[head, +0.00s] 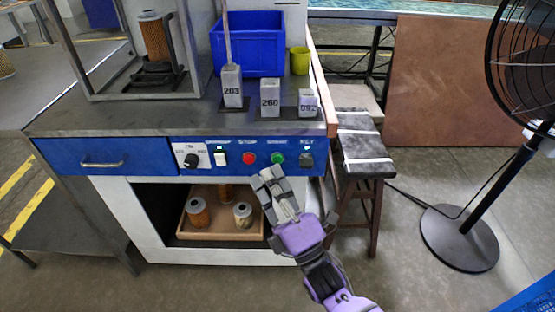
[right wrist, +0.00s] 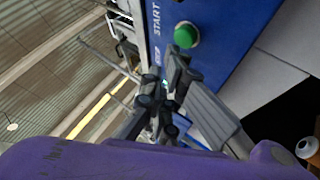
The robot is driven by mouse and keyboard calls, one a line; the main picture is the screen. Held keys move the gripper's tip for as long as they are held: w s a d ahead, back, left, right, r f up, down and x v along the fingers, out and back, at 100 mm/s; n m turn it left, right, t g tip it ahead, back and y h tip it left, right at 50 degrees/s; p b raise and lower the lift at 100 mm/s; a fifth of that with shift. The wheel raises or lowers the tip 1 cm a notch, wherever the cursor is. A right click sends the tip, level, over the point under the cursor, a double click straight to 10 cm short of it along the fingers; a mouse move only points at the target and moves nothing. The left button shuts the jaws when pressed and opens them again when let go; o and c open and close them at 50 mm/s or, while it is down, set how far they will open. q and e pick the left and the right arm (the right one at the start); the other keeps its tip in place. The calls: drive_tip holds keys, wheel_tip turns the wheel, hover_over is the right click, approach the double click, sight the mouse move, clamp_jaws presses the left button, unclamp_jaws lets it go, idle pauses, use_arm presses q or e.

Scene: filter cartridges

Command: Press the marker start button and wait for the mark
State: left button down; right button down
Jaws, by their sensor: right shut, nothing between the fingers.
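The green start button (head: 277,159) is on the blue control panel (head: 135,158), right of the red stop button (head: 249,159). My right gripper (head: 268,178) is shut and empty, with its fingertips just below and left of the green button. In the right wrist view the green button (right wrist: 186,35) sits beside the START lettering, close to my fingertips (right wrist: 174,62). I cannot tell whether they touch it. A filter cartridge (head: 155,38) stands on a black holder inside the metal frame on the bench. My left gripper is not in view.
The panel also has a black knob (head: 191,160), a white switch (head: 221,157) and a key switch (head: 306,159). Below, a wooden tray (head: 222,237) holds cartridges. Numbered blocks (head: 270,99) and a blue bin (head: 250,42) are on the bench. A stool (head: 362,150) stands right.

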drive_tip(key=shift+w, duration=0.15)
drive_tip(key=shift+w, duration=0.3)
idle(0.5)
drive_tip(key=shift+w, duration=0.35)
drive_tip(key=shift+s, duration=0.15)
idle(0.4)
drive_tip(key=shift+s, duration=0.65)
